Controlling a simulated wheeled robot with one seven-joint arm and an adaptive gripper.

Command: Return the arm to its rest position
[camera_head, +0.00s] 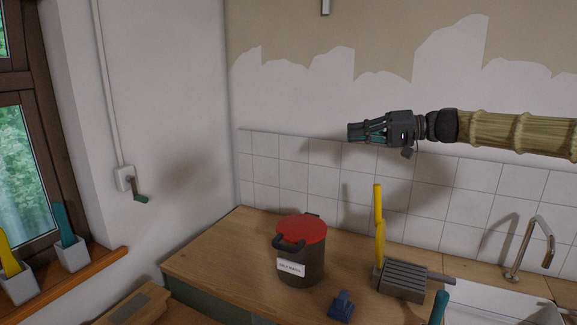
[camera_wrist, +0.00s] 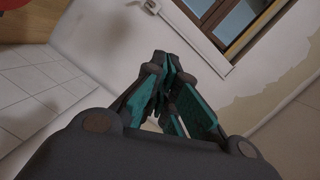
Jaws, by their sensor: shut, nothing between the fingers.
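My gripper (camera_head: 357,131) is at the upper right of the head view, at the end of my arm, which reaches in from the right edge. It points left, held in the air well above the counter, in front of the wall. In the wrist view my gripper (camera_wrist: 165,65) shows its dark fingers with teal pads drawn together at the tips. Nothing is between them.
Below stands a wooden counter (camera_head: 227,258) with a dark red-lidded pot (camera_head: 300,265), a grey ribbed block (camera_head: 402,281), a yellow upright tool (camera_head: 379,225) and a blue object (camera_head: 341,305). A tap (camera_head: 528,247) and sink stand right. The air left of my gripper is clear.

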